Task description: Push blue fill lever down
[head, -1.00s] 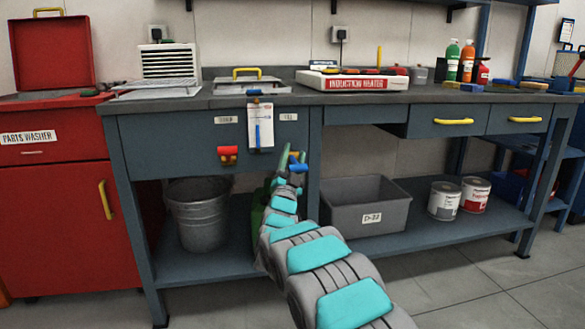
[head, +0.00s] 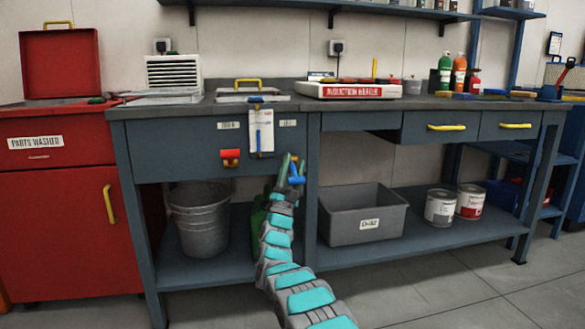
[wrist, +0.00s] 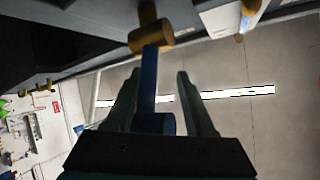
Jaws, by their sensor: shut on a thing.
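In the wrist view the blue lever (wrist: 149,78) runs between the two fingers of my gripper (wrist: 158,88), up to a brass-coloured pivot (wrist: 151,36). My gripper is shut on the lever; the contact itself is partly hidden. A red lever (head: 230,157) is further left on the panel.
A white card (head: 261,132) hangs between the levers. A metal bucket (head: 200,220) and a grey bin (head: 362,213) stand on the lower shelf (head: 215,268). An induction heater (head: 352,91) is on the benchtop. The floor in front is clear.

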